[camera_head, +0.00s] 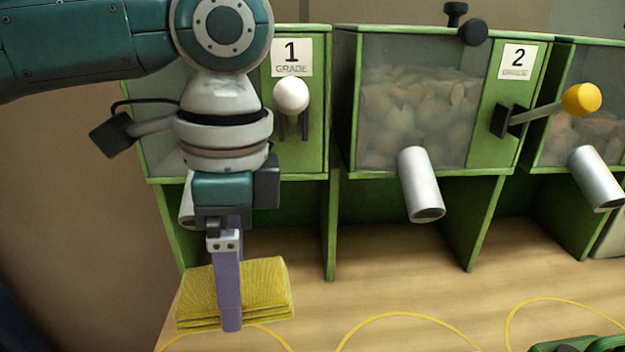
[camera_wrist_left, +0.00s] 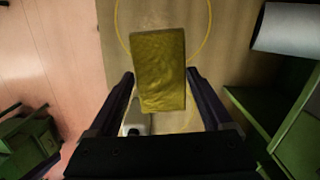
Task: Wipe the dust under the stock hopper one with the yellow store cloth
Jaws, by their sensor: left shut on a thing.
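Stock hopper one (camera_head: 318,150) is a green bin with a "1 GRADE" label and a white knob, at the left in the head view. My left arm covers much of its window and spout. The yellow store cloth (camera_head: 265,282) is a folded stack, also seen in the left wrist view (camera_wrist_left: 160,85). My left gripper (camera_head: 231,318) points down and is shut on the cloth, in front of hopper one and low near the table. I cannot tell whether the cloth touches the table. No dust can be made out; the cloth and gripper cover part of that area. My right gripper is not in view.
Hopper two (camera_head: 410,115), holding pale pieces, stands to the right with a silver spout (camera_head: 420,185) and yellow-knobbed lever (camera_head: 580,98). Another hopper follows. Yellow rings (camera_head: 400,315) mark the wooden table (camera_head: 365,285). Green items (camera_head: 580,343) show at the lower right edge.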

